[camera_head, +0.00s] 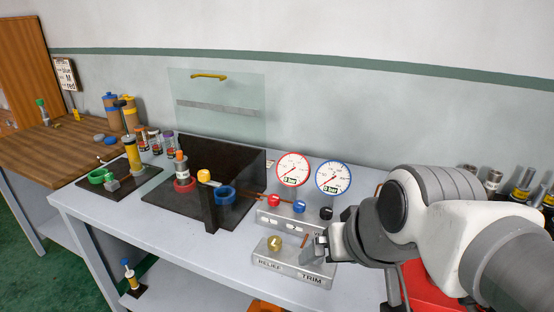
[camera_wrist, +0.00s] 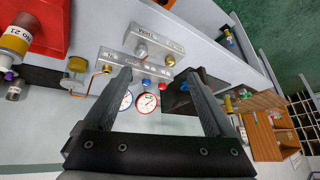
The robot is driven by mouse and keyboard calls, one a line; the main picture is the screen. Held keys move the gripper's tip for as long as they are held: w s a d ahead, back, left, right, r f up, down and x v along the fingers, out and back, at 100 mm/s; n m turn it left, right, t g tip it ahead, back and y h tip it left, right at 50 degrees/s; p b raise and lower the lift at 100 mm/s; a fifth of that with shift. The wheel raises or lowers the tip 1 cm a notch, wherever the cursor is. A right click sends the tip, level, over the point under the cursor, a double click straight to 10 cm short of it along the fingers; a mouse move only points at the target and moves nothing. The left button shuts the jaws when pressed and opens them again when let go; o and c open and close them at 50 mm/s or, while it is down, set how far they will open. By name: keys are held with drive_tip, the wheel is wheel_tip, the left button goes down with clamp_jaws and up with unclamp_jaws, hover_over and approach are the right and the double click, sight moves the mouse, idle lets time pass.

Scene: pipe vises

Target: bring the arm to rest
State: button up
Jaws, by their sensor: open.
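My gripper (camera_head: 320,246) hangs over the right end of the metal block marked RELIEF and TRIM (camera_head: 292,264), at the front of the grey bench (camera_head: 110,207). In the wrist view its two fingers (camera_wrist: 162,78) stand wide apart with nothing between them but the bench fittings beyond. My arm comes in from the right side in the head view. I cannot tell whether a fingertip touches the block or its trim handle, as the gripper partly hides that end.
Two gauges, one red-rimmed (camera_head: 293,169) and one blue-rimmed (camera_head: 333,178), stand behind the block. A black plate (camera_head: 160,205) with rings and a clear panel (camera_head: 218,115) is left. A red bin (camera_head: 428,290) and several cylinders (camera_head: 523,185) are right, near my arm.

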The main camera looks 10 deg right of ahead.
drive_tip(key=s+d, duration=0.1)
drive_tip(key=s+f+h, duration=0.1)
drive_tip(key=s, duration=0.1)
drive_tip(key=shift+d+g, duration=0.4)
drive_tip(key=shift+r, duration=0.15)
wheel_tip(320, 180, up, 6)
drive_tip(key=p, duration=0.6)
